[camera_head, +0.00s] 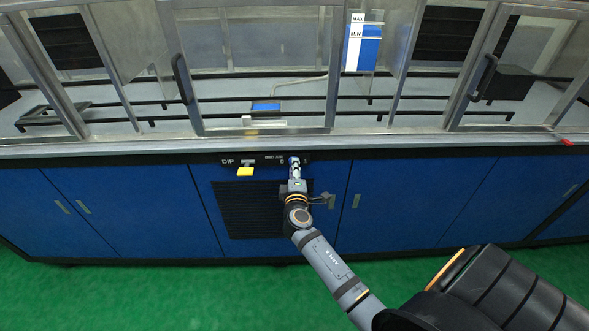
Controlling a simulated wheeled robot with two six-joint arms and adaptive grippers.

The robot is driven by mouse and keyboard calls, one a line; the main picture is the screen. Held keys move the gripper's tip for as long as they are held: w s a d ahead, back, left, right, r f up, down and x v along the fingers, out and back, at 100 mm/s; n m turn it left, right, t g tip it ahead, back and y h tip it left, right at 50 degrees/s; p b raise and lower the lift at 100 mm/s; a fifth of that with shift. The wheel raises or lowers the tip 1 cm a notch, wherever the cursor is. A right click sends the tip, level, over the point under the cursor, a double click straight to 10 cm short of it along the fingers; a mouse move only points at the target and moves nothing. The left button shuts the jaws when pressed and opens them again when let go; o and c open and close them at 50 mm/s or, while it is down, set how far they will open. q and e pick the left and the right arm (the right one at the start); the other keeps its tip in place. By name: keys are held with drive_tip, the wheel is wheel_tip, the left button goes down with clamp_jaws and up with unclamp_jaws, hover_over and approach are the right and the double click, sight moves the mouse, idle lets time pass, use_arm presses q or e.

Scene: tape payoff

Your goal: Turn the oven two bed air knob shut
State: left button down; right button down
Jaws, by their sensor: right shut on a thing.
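The knob (294,160) sits on the dark strip below the counter edge, with a small label and the marks 0 and S beside it. My right gripper (295,167) reaches up to it from below and is shut on it. The fingers and wrist hide most of the knob, so I cannot tell its angle. My left gripper is not in view.
Blue cabinet doors (400,200) and a black vent grille (243,212) are below. Glazed frames with a MIN/MAX blue tank (362,48) stand above. The green floor (130,295) is clear at left.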

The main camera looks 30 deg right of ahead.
idle(0.4)
drive_tip(key=c, duration=1)
unclamp_jaws()
drive_tip(key=shift+c, duration=0.2)
drive_tip(key=v, duration=1.2)
